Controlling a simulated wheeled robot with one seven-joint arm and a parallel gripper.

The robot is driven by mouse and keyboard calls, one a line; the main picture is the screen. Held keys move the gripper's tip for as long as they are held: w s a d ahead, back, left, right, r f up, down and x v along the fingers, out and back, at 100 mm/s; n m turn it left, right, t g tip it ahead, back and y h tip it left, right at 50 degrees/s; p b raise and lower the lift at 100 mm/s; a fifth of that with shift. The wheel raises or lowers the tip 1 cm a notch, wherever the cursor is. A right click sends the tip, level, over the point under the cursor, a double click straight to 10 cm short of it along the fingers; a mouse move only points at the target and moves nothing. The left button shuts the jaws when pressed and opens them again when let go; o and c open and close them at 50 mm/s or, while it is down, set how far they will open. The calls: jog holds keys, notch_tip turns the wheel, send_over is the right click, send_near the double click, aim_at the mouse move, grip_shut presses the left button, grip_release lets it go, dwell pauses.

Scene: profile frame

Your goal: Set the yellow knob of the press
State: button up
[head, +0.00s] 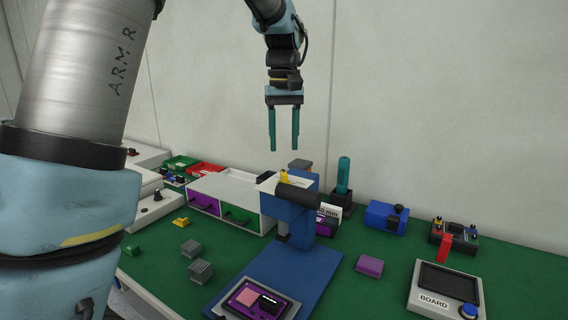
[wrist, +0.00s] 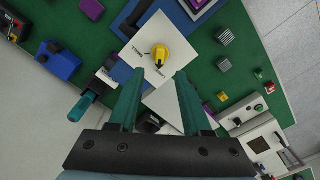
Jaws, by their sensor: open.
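The yellow knob (head: 284,176) sits on the white top plate of the blue press (head: 284,205). In the wrist view the knob (wrist: 160,55) shows from above, on the white plate (wrist: 181,38) with small dark markings beside it that I cannot read for sure. My gripper (head: 284,146) is open and empty, its teal fingers pointing down above the press, apart from the knob. In the wrist view my gripper (wrist: 158,88) has its fingers spread, with the knob beyond the tips.
A white drawer cabinet (head: 238,189) stands left of the press. A teal-handled tool (head: 343,174) stands upright in a black holder to the right. A blue box (head: 385,216), a purple block (head: 369,266) and a board device (head: 446,291) lie further right. Grey blocks (head: 201,271) lie front left.

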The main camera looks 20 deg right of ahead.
notch_tip(320, 180, up, 3)
jog(key=shift+r, duration=0.1)
dwell(0.5)
jog(key=a+f, duration=0.5)
jog(key=a, duration=0.4)
jog(key=a+f, duration=0.5)
jog(key=a, duration=0.4)
jog(key=s+a+f+t, duration=0.1)
jog(key=s+a+f, duration=0.7)
jog(key=a, duration=0.4)
jog(key=shift+s+f+n+t, duration=0.3)
jog(key=shift+s+n, duration=0.1)
jog(key=shift+s, duration=0.2)
